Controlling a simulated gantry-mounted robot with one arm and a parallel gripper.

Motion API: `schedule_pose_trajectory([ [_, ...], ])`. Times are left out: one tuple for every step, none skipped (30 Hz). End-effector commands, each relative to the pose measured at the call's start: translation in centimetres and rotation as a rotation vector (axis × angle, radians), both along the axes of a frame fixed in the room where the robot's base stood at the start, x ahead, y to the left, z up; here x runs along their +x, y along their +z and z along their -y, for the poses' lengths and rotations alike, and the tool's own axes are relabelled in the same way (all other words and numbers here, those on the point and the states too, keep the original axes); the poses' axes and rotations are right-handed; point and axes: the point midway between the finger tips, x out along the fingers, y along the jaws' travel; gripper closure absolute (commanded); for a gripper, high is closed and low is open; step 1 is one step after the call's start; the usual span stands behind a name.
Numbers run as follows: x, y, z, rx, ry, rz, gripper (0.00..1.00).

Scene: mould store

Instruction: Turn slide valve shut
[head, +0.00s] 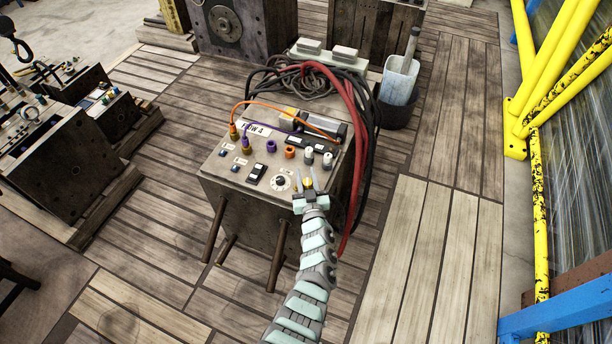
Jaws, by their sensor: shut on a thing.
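My gripper (307,187) is at the right front edge of the top of a dark mould block (245,200). Its jaws are shut on a small part there, which I take to be the slide valve. A bit of yellow shows at the fingertips. The jaws hide most of the part, so I cannot tell which way the valve is turned.
Orange (262,103) and purple cables cross the block's top. A red hose (352,125) and black hoses hang close at the right. Dark rods (277,255) stick out in front. Other moulds (70,165) stand at left. Yellow rails (541,210) run at right. Bare planks (430,240) lie between.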

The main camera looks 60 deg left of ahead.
Motion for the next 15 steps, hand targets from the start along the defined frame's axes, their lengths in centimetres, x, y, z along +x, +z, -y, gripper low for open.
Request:
schedule_pose_trajectory([
  [0.0, -0.01, 0.01, 0.0, 0.0, 0.0, 0.79],
  [0.0, -0.01, 0.01, 0.0, 0.0, 0.0, 0.81],
  [0.0, 0.0, 0.01, 0.0, 0.0, 0.0, 0.85],
  [0.01, 0.0, 0.01, 0.0, 0.0, 0.0, 0.87],
  [0.01, 0.0, 0.01, 0.0, 0.0, 0.0, 0.9],
  [0.01, 0.0, 0.01, 0.0, 0.0, 0.0, 0.93],
  [0.01, 0.0, 0.01, 0.0, 0.0, 0.0, 0.95],
  [0.01, 0.0, 0.01, 0.0, 0.0, 0.0, 0.98],
  [0.0, -0.01, 0.02, 0.0, 0.0, 0.0, 1.0],
  [0.0, -0.01, 0.02, 0.0, 0.0, 0.0, 1.0],
  [0.0, -0.01, 0.02, 0.0, 0.0, 0.0, 1.0],
  [0.0, -0.02, 0.02, 0.0, 0.0, 0.0, 1.0],
  [0.0, -0.01, 0.02, 0.0, 0.0, 0.0, 1.0],
  [0.0, -0.03, 0.02, 0.0, -0.001, 0.0, 1.0],
  [0.01, -0.07, 0.02, 0.0, -0.006, 0.001, 1.0],
])
